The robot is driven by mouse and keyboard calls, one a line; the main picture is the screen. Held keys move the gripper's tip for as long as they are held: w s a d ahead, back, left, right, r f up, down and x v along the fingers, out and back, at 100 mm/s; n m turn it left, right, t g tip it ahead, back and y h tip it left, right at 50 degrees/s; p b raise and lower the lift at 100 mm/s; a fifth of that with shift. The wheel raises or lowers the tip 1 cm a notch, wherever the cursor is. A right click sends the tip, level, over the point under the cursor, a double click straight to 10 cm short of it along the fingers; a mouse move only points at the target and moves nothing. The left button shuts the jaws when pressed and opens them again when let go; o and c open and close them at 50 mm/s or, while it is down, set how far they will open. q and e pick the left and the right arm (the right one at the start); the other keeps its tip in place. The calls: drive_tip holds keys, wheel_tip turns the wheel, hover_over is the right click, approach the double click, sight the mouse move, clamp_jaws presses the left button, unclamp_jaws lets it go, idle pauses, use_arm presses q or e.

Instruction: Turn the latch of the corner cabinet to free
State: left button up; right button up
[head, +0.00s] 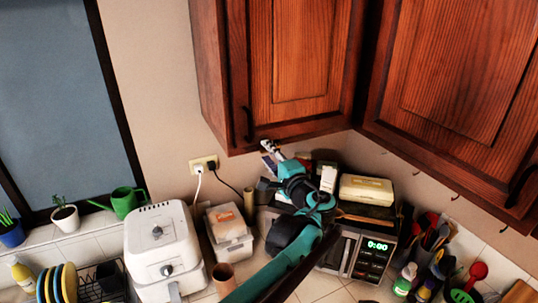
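The dark wood corner cabinet (298,50) hangs on the wall at top centre, its door closed. A small dark vertical handle (248,124) sits at the lower left of that door. I cannot make out a separate latch. My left gripper (268,146), at the end of a teal and black arm from below, is just under the cabinet's bottom edge, to the right of and below the handle. It looks apart from the handle. Its fingers are small and pale, and I cannot tell whether they are open. My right gripper is not in view.
A second wood cabinet (470,62) adjoins on the right. Below are a white air fryer (163,248), a white container (229,232), a microwave (373,255) with a cream box (366,189) on top, and utensils at right.

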use_arm(q)
drive_tip(key=v, duration=1.2)
drive_tip(key=s+a+f+n+g+h+b, duration=0.1)
drive_tip(key=s+a+f+n+g+b, duration=0.3)
drive_tip(key=a+f, duration=0.6)
drive_tip(key=s+a+f+g+h+b, duration=0.1)
drive_tip(key=s+a+f+g+b, duration=0.1)
drive_tip(key=a+f+b, duration=0.75)
drive_tip(key=s+f+n+g+h+b, duration=0.1)
drive_tip(key=s+f+n+h+b, duration=0.1)
drive_tip(key=s+f, duration=0.3)
drive_tip(key=s+f+n+g+h+b, duration=0.1)
drive_tip(key=s+f+n+h+b, duration=0.1)
drive_tip(key=f, duration=1.1)
drive_tip(key=s+a+f+n+h+b, duration=0.1)
drive_tip(key=s+f+n+b, duration=0.3)
drive_tip(key=s+f, duration=0.4)
drive_tip(key=shift+f+g+h+b, duration=0.4)
drive_tip(key=shift+f+h+b, duration=0.2)
drive_tip(key=shift+f+b, duration=0.25)
